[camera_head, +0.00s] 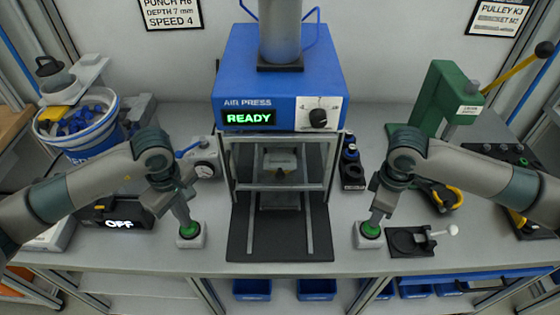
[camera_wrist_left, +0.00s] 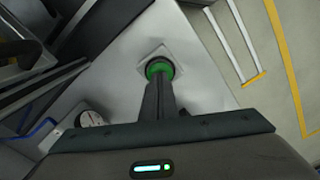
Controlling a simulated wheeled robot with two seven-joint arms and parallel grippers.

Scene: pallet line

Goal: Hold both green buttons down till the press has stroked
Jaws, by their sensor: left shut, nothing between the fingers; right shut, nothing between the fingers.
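The blue air press (camera_head: 285,85) stands at the middle back of the bench, and its lit display (camera_head: 248,118) reads READY. The left green button (camera_head: 187,231) sits on a small pale box in front of the press, to its left. My left gripper (camera_head: 185,222) is shut and points down at this button, its tips at the cap. The button also shows in the left wrist view (camera_wrist_left: 158,68), with the fingertips over its near side. The right green button (camera_head: 370,230) is on a matching box to the right. My right gripper (camera_head: 373,220) is shut with its tips at that cap. I cannot tell how far either cap is pressed.
A black box reading OFF (camera_head: 119,222) stands at the left. A dark fixture with a white-knobbed lever (camera_head: 425,240) lies right of the right button. A green hand press (camera_head: 440,100) stands at the back right. A black mat (camera_head: 268,248) lies between the buttons.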

